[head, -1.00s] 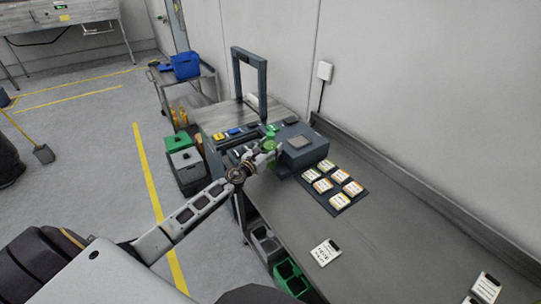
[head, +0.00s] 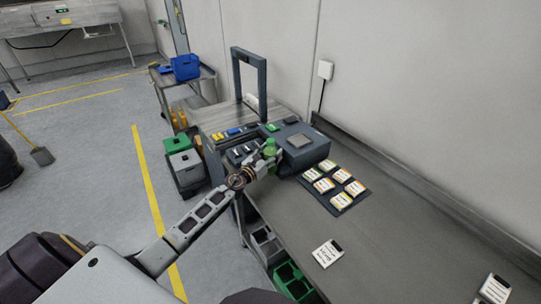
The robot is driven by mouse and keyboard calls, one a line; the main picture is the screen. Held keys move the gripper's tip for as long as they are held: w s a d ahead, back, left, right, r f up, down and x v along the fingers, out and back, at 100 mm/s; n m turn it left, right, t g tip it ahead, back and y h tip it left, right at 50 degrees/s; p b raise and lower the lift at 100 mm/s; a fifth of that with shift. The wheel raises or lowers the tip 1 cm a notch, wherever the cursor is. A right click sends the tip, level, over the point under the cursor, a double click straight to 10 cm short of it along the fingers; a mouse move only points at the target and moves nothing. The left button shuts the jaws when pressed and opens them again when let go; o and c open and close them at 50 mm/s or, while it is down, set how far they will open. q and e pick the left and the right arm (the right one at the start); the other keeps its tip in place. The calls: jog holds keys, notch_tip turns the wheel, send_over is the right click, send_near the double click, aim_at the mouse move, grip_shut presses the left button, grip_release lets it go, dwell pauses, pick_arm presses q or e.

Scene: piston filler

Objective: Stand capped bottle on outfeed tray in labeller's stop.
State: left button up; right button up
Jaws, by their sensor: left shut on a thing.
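A green bottle (head: 269,149) with a green cap is upright in my left gripper (head: 268,158), which is shut on it. The gripper is beside the left face of the dark grey box-shaped machine (head: 301,146) that looks like the labeller. The fingers hide the bottle's lower part, so I cannot tell whether its base touches anything. The stop and the outfeed tray cannot be made out clearly. My right gripper is not in view.
A dark mat (head: 342,197) with several label stacks lies right of the machine. A dark gantry frame (head: 261,82) stands behind. A white card (head: 327,253) lies on the grey bench (head: 400,240), whose middle is mostly clear. Green and grey bins (head: 184,160) stand left on the floor.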

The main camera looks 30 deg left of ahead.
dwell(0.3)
pick_arm(q)
jog(key=o, duration=0.9)
jog(key=shift+f, duration=0.1)
jog(key=o, duration=0.4)
jog(key=shift+o, duration=0.2)
jog(key=shift+s, duration=0.15)
